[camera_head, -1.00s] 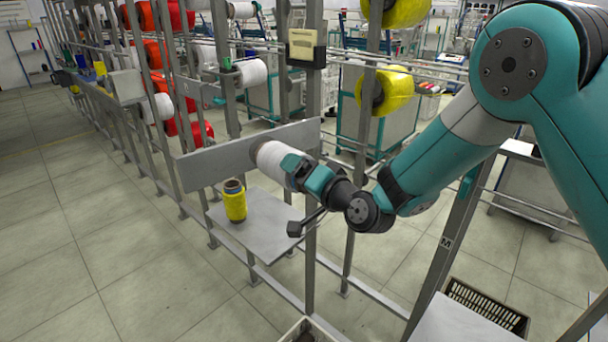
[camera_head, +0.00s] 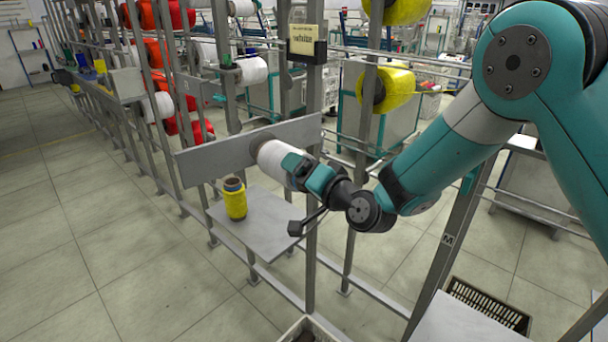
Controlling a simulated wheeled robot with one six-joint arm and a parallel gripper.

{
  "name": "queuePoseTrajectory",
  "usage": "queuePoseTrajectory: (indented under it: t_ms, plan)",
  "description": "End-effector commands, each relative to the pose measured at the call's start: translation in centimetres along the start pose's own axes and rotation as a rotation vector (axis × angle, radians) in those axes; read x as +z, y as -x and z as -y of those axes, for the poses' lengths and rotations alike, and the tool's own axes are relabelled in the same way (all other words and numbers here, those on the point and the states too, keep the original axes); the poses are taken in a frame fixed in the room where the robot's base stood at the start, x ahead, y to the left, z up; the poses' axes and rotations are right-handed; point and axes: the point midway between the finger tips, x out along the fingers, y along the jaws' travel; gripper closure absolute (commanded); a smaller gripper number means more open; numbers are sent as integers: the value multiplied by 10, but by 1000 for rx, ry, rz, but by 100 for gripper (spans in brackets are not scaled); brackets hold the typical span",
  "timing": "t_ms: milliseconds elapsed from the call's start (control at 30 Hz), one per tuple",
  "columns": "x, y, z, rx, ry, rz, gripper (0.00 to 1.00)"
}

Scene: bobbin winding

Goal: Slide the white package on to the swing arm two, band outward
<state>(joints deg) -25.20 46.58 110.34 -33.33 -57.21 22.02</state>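The white package (camera_head: 272,157) is a white bobbin held at the end of my arm, in front of the grey plate on the rack. My gripper (camera_head: 292,167) is shut on its near side. The package's far end is at or very close to the grey plate (camera_head: 215,163); I cannot tell whether they touch. The swing arm is not visible where the package is, so it may be hidden behind or inside it. I cannot make out the band on the package.
A yellow bobbin (camera_head: 236,203) stands upright on a grey shelf (camera_head: 268,232) below the plate. Metal posts and rails of the creel stand close around. Yellow packages (camera_head: 392,88) and red packages (camera_head: 157,55) hang on the rack. A black crate (camera_head: 487,306) lies at lower right.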

Motion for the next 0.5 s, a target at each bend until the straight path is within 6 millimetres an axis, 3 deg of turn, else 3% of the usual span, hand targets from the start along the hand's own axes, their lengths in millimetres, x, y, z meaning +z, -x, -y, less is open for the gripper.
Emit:
queuePoseTrajectory:
  t_ms: [100,133,167,500]
  plan:
    - [0,0,1,-1,0,-1,54]
    - [0,0,1,-1,0,-1,5]
    - [0,0,1,-1,0,-1,0]
    - [1,7,-2,0,0,-1,0]
